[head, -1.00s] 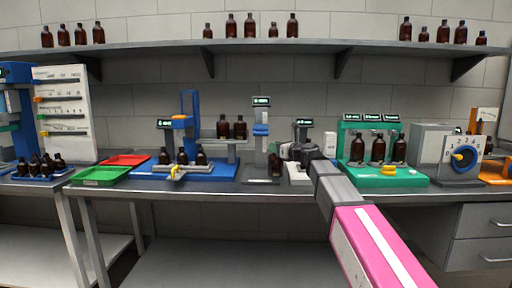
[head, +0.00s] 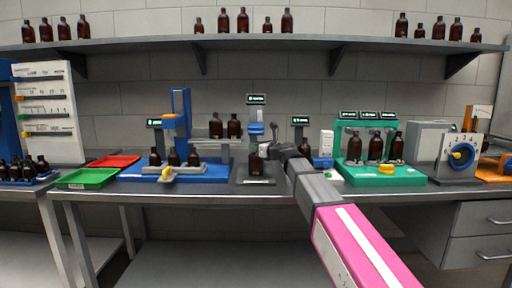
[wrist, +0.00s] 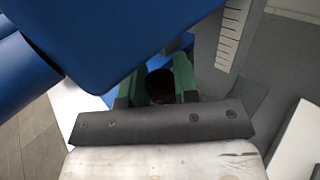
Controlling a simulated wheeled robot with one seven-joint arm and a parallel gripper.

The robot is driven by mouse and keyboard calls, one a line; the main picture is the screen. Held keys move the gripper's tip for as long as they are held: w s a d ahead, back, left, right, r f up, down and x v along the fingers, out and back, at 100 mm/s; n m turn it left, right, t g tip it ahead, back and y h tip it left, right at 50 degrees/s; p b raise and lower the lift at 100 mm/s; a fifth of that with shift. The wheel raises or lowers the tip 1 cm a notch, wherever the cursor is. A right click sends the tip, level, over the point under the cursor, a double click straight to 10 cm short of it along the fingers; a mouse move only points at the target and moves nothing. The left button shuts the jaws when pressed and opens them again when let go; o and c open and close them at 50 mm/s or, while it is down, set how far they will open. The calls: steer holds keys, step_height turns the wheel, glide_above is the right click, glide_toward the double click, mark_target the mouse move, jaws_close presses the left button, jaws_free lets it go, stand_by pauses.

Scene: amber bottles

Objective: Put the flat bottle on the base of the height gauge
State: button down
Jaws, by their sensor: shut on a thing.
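The height gauge (head: 256,113) stands on the bench, with a grey column, a blue slider (head: 256,128), a small display on top and a grey base (head: 257,182). A dark brown bottle (head: 256,166) is upright at the gauge, in front of its column and below the slider. My gripper (head: 263,151) reaches in from the right and is shut on this bottle. In the wrist view the bottle's round dark top (wrist: 160,86) shows between the green fingers. The blue slider (wrist: 110,35) looms close above and hides much. I cannot tell whether the bottle touches the base.
Left of the gauge stands a blue fixture (head: 180,172) with several bottles. Red (head: 115,161) and green (head: 86,178) trays lie further left. A green station (head: 382,174) with bottles stands to the right. A shelf (head: 250,43) runs above.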

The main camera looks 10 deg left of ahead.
steer(key=c, duration=0.9)
jaws_free()
steer(key=shift+f, duration=0.1)
steer(key=shift+o, duration=0.2)
steer(key=v, duration=1.2)
